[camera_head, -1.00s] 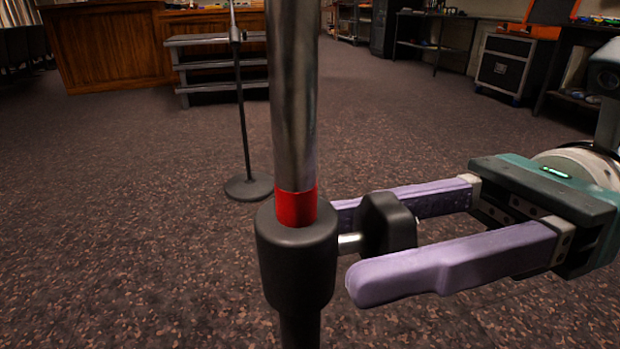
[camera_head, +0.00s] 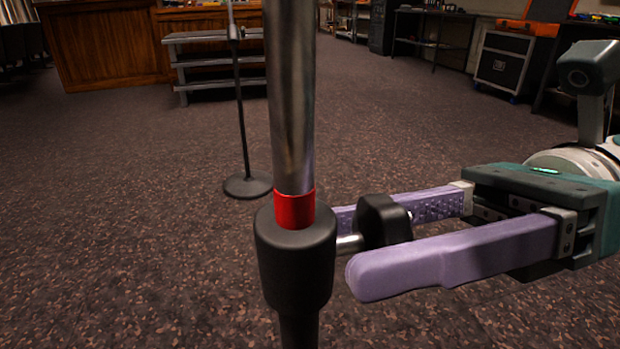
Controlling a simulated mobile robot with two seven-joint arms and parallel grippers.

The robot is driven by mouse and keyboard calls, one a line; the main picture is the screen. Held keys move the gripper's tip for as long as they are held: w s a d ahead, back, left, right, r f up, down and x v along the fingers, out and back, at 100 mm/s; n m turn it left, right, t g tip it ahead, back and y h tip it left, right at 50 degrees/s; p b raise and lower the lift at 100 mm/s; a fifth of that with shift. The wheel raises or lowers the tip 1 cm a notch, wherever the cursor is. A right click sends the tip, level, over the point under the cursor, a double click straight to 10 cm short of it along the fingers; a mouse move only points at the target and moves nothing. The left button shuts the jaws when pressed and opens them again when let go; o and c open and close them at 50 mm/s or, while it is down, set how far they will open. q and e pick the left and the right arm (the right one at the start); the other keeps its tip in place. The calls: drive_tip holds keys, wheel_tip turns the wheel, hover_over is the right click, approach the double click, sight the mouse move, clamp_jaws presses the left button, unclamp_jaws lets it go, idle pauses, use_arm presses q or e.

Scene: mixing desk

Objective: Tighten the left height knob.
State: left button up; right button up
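The height knob (camera_head: 382,221) is black and sits on a short metal shank at the right side of the black collar (camera_head: 295,262) of an upright stand. A metal pole (camera_head: 291,110) with a red band (camera_head: 295,209) rises out of the collar. My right gripper (camera_head: 374,246) comes in from the right with two purple fingers. One finger passes behind the knob and the other lies in front of and below it. The fingers are apart, with the knob between them; finger contact with the knob is not clear. My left gripper is not in view.
A thin microphone stand (camera_head: 247,187) with a round base stands behind on the carpet. Grey steps (camera_head: 215,65), a wooden counter (camera_head: 110,45) and a black case (camera_head: 506,62) are farther back. The floor around the near stand is clear.

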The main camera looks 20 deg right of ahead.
drive_tip(key=o, duration=0.3)
drive_tip(key=d, duration=1)
